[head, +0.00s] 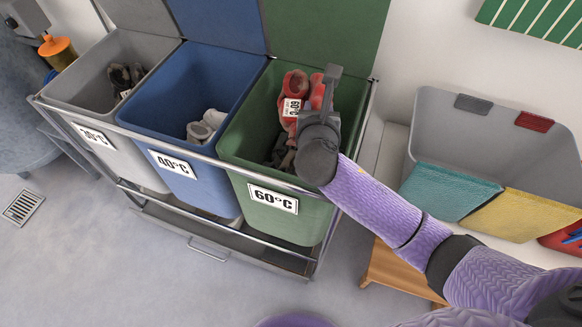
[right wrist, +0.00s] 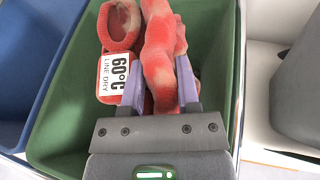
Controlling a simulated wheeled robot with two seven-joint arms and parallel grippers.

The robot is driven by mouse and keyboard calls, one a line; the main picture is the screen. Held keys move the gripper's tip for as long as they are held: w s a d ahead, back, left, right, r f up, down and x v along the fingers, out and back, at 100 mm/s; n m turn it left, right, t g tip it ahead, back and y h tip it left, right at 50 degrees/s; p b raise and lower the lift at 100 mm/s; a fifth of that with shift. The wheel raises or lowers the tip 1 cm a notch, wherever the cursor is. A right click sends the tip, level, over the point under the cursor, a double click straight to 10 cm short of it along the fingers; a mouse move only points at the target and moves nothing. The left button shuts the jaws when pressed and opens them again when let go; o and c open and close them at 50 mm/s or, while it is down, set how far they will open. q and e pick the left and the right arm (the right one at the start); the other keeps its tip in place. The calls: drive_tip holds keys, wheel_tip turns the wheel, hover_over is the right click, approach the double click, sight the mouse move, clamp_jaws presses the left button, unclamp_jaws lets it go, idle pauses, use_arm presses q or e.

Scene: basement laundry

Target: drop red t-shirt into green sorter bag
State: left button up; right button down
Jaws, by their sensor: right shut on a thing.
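The red t-shirt (head: 294,84) is a bunched, rolled red cloth with a white tag reading "60°C LINE DRY". It is within the opening of the green sorter bag (head: 243,140), which is marked 60°C. My right gripper (right wrist: 160,92) is over this bag, shut on the red t-shirt (right wrist: 160,55), with a finger on each side of the cloth. In the head view my wrist hides part of the shirt and the fingertips. I cannot tell whether the shirt touches the bag's inside. My left gripper is not in view.
Dark cloth (head: 281,152) lies in the green bag. Left of it stand the blue 40°C bag (head: 150,100) with pale items and a grey bag (head: 68,92) with dark items. A grey bin (head: 500,140) with folded teal and yellow cloths stands right.

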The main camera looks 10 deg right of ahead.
drive_tip(key=shift+r, duration=0.1)
drive_tip(key=shift+c, duration=1.2)
unclamp_jaws()
use_arm(q)
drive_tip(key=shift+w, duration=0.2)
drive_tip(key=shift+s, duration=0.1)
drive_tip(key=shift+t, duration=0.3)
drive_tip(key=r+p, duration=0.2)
drive_tip(key=p, duration=0.1)
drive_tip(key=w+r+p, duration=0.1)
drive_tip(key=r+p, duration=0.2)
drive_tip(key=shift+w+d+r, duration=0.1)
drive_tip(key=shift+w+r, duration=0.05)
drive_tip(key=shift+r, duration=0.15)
use_arm(e)
drive_tip(key=v, duration=1)
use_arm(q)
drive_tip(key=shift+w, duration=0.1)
